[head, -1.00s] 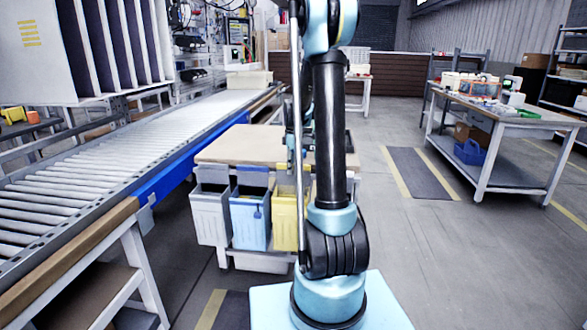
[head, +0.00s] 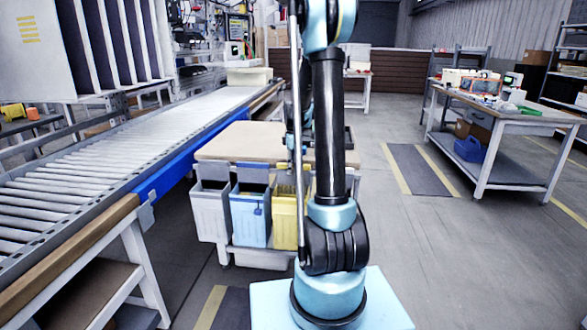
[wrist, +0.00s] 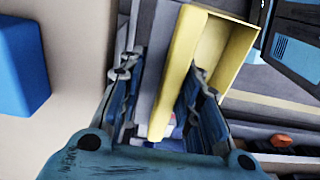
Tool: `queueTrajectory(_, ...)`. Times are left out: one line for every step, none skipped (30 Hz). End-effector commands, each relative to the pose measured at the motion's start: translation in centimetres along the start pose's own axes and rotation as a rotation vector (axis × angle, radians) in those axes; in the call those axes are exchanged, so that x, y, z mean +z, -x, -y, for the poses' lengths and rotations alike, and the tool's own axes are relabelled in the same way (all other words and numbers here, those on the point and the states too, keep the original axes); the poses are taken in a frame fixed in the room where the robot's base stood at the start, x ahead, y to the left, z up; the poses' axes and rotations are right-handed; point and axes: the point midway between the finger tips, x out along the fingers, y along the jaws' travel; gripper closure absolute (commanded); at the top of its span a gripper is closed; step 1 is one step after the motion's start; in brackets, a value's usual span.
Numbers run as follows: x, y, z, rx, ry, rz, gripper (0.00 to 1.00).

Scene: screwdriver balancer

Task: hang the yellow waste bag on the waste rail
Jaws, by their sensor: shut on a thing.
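The yellow waste bag (head: 285,222) is at the near side of the low workbench, right of the blue bag, partly hidden behind my arm in the head view. In the wrist view the yellow bag (wrist: 182,75) is box-shaped, with its open mouth toward the upper right. My gripper (wrist: 165,95) has a finger on each side of the bag and is shut on it. The waste rail (head: 232,172) runs under the bench top's near edge. I cannot tell whether the bag touches the rail.
A grey-white bag (head: 211,213) and a blue bag (head: 249,219) hang left of the yellow one. The roller conveyor (head: 90,160) lies to the left. A laden table (head: 500,120) stands at the right, with clear floor between.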

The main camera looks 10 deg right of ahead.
Motion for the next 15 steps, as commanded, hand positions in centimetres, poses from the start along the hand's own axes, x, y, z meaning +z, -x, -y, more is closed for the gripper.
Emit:
queueTrajectory(0.00, 0.00, 0.00, 0.000, 0.000, 0.000, 0.93)
queueTrajectory(0.00, 0.00, 0.00, 0.000, 0.000, 0.000, 0.93)
queueTrajectory(0.00, 0.00, 0.00, 0.000, 0.000, 0.000, 0.93)
queueTrajectory(0.00, 0.00, 0.00, 0.000, 0.000, 0.000, 0.93)
queueTrajectory(0.00, 0.00, 0.00, 0.000, 0.000, 0.000, 0.93)
queueTrajectory(0.00, 0.00, 0.00, 0.000, 0.000, 0.000, 0.66)
queueTrajectory(0.00, 0.00, 0.00, 0.000, 0.000, 0.000, 0.60)
queueTrajectory(0.00, 0.00, 0.00, 0.000, 0.000, 0.000, 0.53)
queueTrajectory(0.00, 0.00, 0.00, 0.000, 0.000, 0.000, 0.45)
queueTrajectory(0.00, 0.00, 0.00, 0.000, 0.000, 0.000, 0.45)
queueTrajectory(0.00, 0.00, 0.00, 0.000, 0.000, 0.000, 0.45)
queueTrajectory(0.00, 0.00, 0.00, 0.000, 0.000, 0.000, 0.45)
queueTrajectory(0.00, 0.00, -0.01, 0.000, 0.000, 0.000, 0.45)
queueTrajectory(0.00, 0.00, -0.01, 0.000, 0.000, 0.000, 0.45)
queueTrajectory(0.00, 0.00, -0.02, 0.000, 0.000, 0.000, 0.45)
